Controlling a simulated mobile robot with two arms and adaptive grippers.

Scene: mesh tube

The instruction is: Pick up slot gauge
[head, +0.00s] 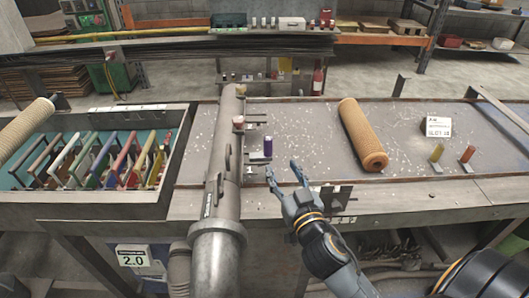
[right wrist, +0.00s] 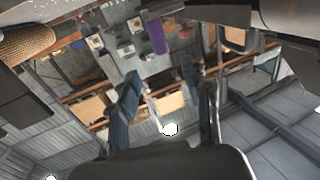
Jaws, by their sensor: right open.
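My right gripper (head: 281,168) is open and empty above the front part of the bench, with its fingers pointing to the back. A small dark plate with notched edges (head: 338,200) shows at the bench's front edge, just right of the gripper; it may be the slot gauge, but I cannot tell for sure. A purple cylinder (head: 267,147) stands just beyond the fingertips. In the right wrist view the open fingers (right wrist: 168,88) have nothing between them, and the purple cylinder (right wrist: 155,35) shows beyond them. My left gripper is not in view.
A thick grey pipe (head: 222,190) stands close left of the gripper. A tan mesh tube (head: 361,135) lies on the bench (head: 310,125) to the right. Left is a tray (head: 60,197) of coloured-handled tools.

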